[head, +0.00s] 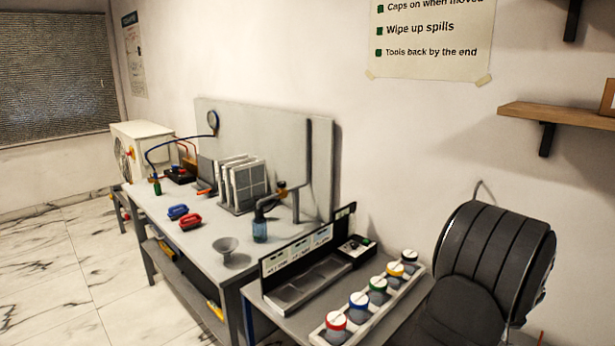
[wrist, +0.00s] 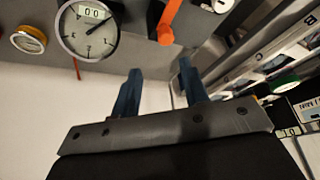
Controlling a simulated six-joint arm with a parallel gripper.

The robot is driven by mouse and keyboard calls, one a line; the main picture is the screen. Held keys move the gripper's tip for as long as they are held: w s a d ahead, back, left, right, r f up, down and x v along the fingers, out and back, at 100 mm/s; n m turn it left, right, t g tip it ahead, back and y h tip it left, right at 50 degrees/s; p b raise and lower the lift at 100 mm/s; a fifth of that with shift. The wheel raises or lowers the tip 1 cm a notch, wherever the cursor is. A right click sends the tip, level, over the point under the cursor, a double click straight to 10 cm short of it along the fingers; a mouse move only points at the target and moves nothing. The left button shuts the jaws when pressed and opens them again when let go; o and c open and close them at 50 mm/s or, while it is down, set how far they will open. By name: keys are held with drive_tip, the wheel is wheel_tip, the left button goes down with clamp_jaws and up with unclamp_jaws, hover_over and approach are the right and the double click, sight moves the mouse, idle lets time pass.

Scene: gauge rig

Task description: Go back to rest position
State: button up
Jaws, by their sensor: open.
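My gripper (wrist: 159,66) shows in the wrist view as two blue fingers reaching up from a grey bar. The fingers are apart, with nothing between them. A round white dial gauge (wrist: 88,28) with a small digital readout is at the upper left of the wrist view, and an orange handle (wrist: 168,22) is above the fingers. Neither is held. I cannot make out my gripper in the head view.
A grey bench (head: 197,222) holds a plate rack (head: 245,185), red and blue pieces, and a funnel (head: 229,247). A white tray (head: 408,288) of jars with coloured lids stands in front. A wooden shelf (head: 555,115) juts from the right wall. Floor at left is clear.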

drive_tip(key=d+v, duration=0.1)
drive_tip(key=v, duration=1.1)
drive_tip(key=w+a+f+m+g+h, duration=0.2)
drive_tip(key=w+a+m+g, duration=0.2)
drive_tip(key=w+a+m, duration=0.1)
drive_tip(key=shift+w+a+f+g, duration=0.15)
drive_tip(key=shift+w+a+g, duration=0.15)
drive_tip(key=shift+w+a, duration=0.55)
